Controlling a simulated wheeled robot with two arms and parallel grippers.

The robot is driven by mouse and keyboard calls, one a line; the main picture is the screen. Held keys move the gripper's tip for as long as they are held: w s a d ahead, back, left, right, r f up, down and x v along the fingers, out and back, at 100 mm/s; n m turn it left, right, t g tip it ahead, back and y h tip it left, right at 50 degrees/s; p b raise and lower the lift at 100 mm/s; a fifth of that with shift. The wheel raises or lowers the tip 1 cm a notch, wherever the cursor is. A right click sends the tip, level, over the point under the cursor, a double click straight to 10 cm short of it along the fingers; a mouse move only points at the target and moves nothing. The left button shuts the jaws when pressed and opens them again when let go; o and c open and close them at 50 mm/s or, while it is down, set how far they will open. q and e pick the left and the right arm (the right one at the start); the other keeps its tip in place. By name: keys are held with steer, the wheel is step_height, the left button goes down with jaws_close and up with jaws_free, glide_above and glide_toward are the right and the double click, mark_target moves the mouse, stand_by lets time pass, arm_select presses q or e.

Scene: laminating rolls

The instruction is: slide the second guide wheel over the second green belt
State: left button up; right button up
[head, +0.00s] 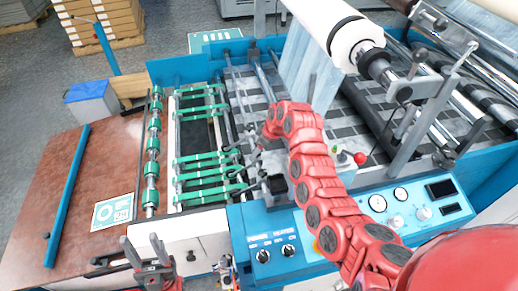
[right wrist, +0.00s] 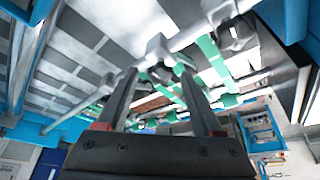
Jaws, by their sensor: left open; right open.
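Several green belts (head: 203,161) run across the frame left of centre in the head view; they also show in the right wrist view (right wrist: 208,48). Small dark guide wheel holders sit along a bar at the belts' right ends. In the right wrist view a grey guide wheel holder (right wrist: 160,50) is on this bar, just beyond and between my right fingertips. A second holder (right wrist: 236,34) is farther right. My right gripper (right wrist: 158,76) is open around the near holder; I cannot tell if it touches. My left gripper (head: 143,242) is open and empty by the white front panel.
A blue control panel (head: 380,212) with gauges and knobs lies below my right arm. A large white roll (head: 335,32) hangs above. A brown table (head: 62,190) with a blue bar (head: 68,190) is at left. The shaft with green rollers (head: 152,145) borders the belts.

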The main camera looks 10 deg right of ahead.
jaws_close()
stand_by(1.4)
